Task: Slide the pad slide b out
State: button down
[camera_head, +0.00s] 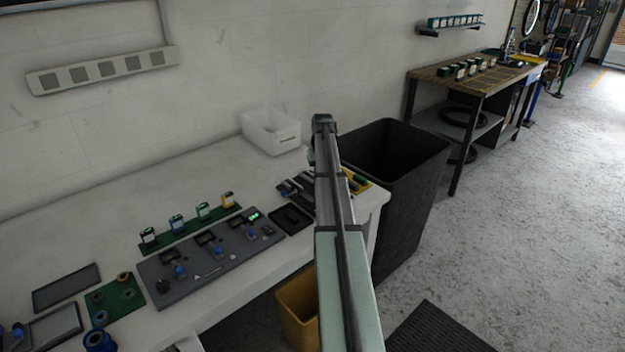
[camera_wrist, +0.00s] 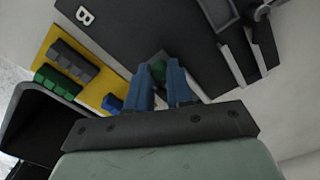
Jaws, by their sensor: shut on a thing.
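The slide's full outline cannot be told. In the head view, the dark fixture (camera_head: 296,188) sits at the right end of the white bench, and my own arm hides the gripper and much of the fixture.
A yellow tray (camera_wrist: 91,87) beside the board holds grey, green and blue blocks. A black bin (camera_head: 415,165) stands right of the bench. A white box (camera_head: 272,132) sits behind the fixture. A grey panel (camera_head: 205,268) with controls lies left on the bench (camera_head: 90,240).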

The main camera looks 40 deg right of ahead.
jog(key=shift+s, duration=4.05)
jog(key=c, duration=1.2)
grip_release()
jog(key=shift+o, duration=0.2)
jog(key=shift+r, duration=0.1)
notch_tip(320, 180, up, 7)
jog(key=shift+r, duration=0.15)
